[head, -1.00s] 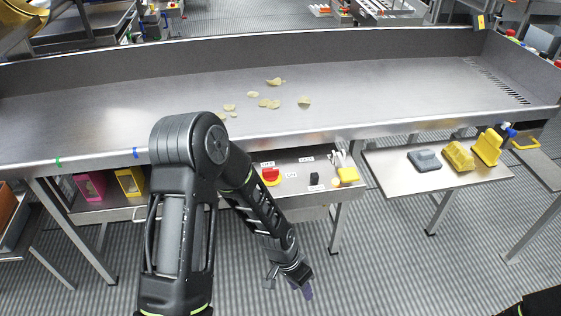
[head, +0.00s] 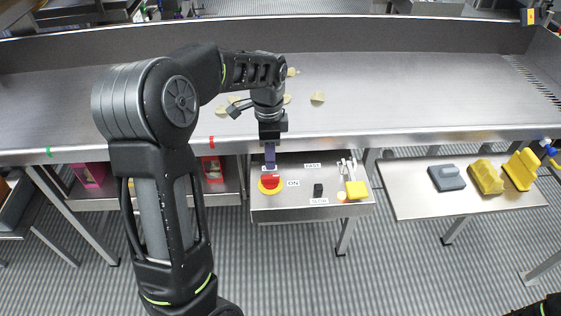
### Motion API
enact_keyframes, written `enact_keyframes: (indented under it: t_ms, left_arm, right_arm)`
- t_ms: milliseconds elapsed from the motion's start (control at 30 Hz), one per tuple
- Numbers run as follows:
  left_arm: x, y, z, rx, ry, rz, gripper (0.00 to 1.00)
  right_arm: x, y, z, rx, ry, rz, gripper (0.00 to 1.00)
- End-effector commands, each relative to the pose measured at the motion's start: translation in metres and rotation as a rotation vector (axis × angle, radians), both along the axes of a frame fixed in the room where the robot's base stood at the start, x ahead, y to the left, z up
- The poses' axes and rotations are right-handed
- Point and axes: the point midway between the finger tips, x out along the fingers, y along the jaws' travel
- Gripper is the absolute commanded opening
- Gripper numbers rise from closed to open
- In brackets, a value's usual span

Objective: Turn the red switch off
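The red switch (head: 270,181) is a red knob on a round yellow base, on the grey control panel (head: 330,209) below the table edge. An "ON" label (head: 293,183) is to its right. Another label behind it is partly hidden by my gripper. My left gripper (head: 270,164) points down with its purple fingers just behind the red knob, close to it; I cannot tell whether they touch. The fingers show as one narrow strip, so their opening is unclear. My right gripper is out of view; only a bit of my arm shows at the bottom right corner.
A black switch (head: 318,190) between labels and a yellow block (head: 356,190) are on the same panel. A side shelf (head: 410,201) holds a grey piece (head: 447,178) and yellow pieces (head: 487,177). Chips (head: 317,98) lie on the metal table (head: 400,90).

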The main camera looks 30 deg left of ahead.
Motion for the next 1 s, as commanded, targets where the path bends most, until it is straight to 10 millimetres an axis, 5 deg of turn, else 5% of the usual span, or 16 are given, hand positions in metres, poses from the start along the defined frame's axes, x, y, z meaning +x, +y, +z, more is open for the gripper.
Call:
enact_keyframes:
  t_ms: [367,1000]
  left_arm:
    - [0.0,-0.001,-0.005,-0.001,0.002,0.001,0.38]
    - [0.0,-0.001,-0.079,-0.001,0.002,0.002,0.38]
  right_arm:
    - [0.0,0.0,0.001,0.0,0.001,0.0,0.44]
    - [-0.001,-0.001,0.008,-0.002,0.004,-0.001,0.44]
